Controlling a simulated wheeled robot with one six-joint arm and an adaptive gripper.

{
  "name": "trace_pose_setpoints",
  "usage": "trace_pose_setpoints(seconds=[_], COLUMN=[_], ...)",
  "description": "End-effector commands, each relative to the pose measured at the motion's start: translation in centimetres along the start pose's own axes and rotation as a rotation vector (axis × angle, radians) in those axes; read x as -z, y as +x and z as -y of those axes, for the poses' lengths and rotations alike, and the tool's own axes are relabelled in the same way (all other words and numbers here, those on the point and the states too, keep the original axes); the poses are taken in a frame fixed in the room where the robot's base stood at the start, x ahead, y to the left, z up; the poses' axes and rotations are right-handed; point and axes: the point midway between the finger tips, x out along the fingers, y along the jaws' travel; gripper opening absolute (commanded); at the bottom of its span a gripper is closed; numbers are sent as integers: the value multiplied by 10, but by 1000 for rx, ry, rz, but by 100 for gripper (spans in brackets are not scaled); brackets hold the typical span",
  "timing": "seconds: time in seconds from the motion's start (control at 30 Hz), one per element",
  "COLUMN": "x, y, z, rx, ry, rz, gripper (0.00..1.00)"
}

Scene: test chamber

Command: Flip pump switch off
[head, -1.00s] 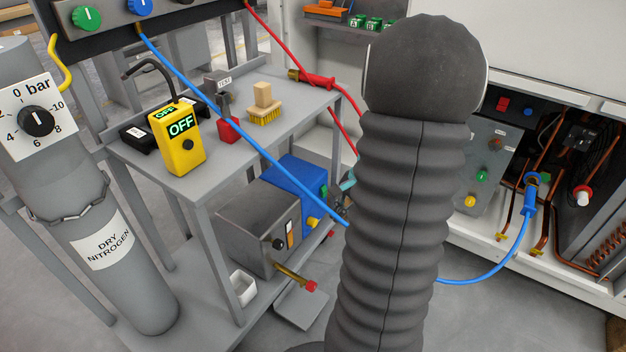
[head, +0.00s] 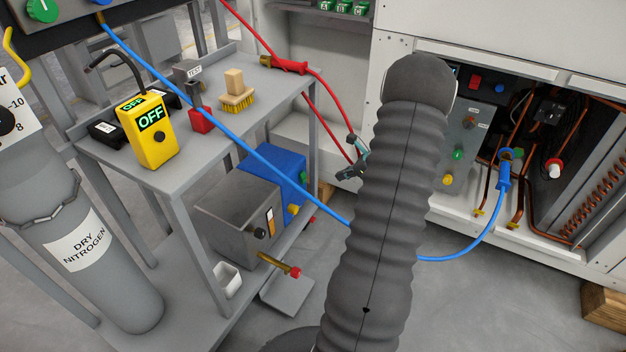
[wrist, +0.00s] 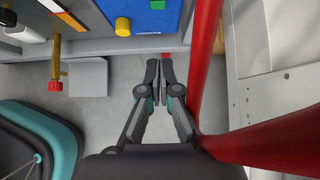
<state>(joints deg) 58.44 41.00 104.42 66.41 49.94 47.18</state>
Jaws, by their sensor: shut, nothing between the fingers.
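A blue unit (head: 272,170) sits on the lower shelf of the grey cart, behind a grey metal box (head: 238,215). It carries a green square part, perhaps the pump switch, and a yellow knob (head: 293,210). In the wrist view the blue unit (wrist: 144,17) is at the top, with the green part (wrist: 157,4) cut by the frame edge and the yellow knob (wrist: 122,27). The switch's position cannot be made out. My gripper (wrist: 160,76) is shut and empty, below and right of the knob in that view. In the head view my gripper (head: 353,162) is partly hidden by my arm.
A red hose (wrist: 205,60) runs close along my gripper's right side. A brass valve with a red end (head: 292,271) sticks out from the grey box. A blue hose (head: 230,133) crosses in front of the cart. A yellow device reading OFF (head: 148,132) stands on the upper shelf.

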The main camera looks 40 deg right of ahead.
Motion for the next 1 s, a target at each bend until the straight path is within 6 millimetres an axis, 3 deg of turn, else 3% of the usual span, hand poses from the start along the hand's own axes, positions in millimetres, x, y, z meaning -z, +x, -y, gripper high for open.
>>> trace_pose_setpoints(seconds=[0.27,0.7,1.0], x=[0,1,-25], y=[22,103,125], z=[-1,-2,-1], rx=[-4,-4,-2], ry=[-3,-3,-4], rz=[0,-1,-1], gripper=[0,0,0])
